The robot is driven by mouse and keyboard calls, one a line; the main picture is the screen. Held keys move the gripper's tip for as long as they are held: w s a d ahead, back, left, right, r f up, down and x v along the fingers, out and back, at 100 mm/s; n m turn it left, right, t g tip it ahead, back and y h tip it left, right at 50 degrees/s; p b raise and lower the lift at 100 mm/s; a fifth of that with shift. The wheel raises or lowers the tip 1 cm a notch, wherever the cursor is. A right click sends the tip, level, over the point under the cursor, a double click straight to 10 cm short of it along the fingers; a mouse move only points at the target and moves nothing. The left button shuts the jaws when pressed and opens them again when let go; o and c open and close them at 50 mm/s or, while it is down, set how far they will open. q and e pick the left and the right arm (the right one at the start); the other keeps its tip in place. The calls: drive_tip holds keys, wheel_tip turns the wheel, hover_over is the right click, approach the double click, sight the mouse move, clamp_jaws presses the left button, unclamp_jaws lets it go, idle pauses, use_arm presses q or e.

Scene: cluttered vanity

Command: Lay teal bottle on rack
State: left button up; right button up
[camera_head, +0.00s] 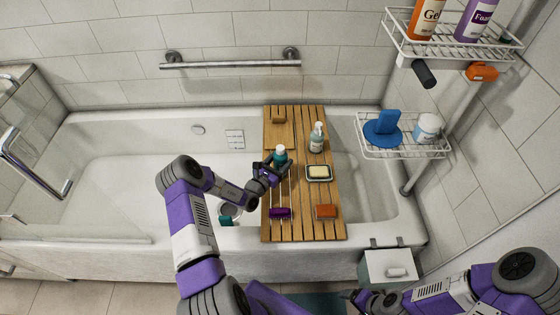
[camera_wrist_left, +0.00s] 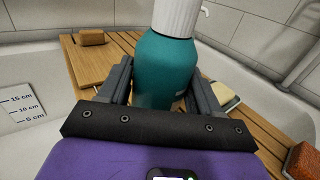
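The teal bottle (camera_head: 281,156) with a white cap is upright over the wooden slatted rack (camera_head: 298,232) that spans the tub. My left gripper (camera_head: 274,166) is at the bottle. In the left wrist view, its fingers (camera_wrist_left: 160,95) lie against both sides of the teal bottle (camera_wrist_left: 166,68), and it looks shut on it. The bottle's base is hidden, so I cannot tell whether it touches the slats. My right gripper (camera_head: 364,298) is low at the bottom edge, partly hidden, and its opening is unclear.
On the rack are a pump bottle (camera_head: 316,140), a soap dish (camera_head: 318,173), an orange-brown block (camera_head: 326,212), a purple item (camera_head: 280,213) and a brown block (camera_head: 279,117). A cup (camera_head: 230,212) is beside the rack's left edge. Wire shelves (camera_head: 402,152) hang at right.

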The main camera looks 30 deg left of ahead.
use_arm(q)
drive_tip(key=o, duration=0.3)
drive_tip(key=shift+o, duration=0.2)
drive_tip(key=shift+r, duration=0.1)
drive_tip(key=shift+s+r, duration=0.15)
drive_tip(key=s+p, duration=0.1)
drive_tip(key=s, duration=0.3)
drive_tip(key=s+p, duration=0.1)
drive_tip(key=s, duration=0.2)
drive_tip(key=s+a+p, duration=0.1)
drive_tip(key=s, duration=0.3)
drive_tip(key=shift+s, duration=0.35)
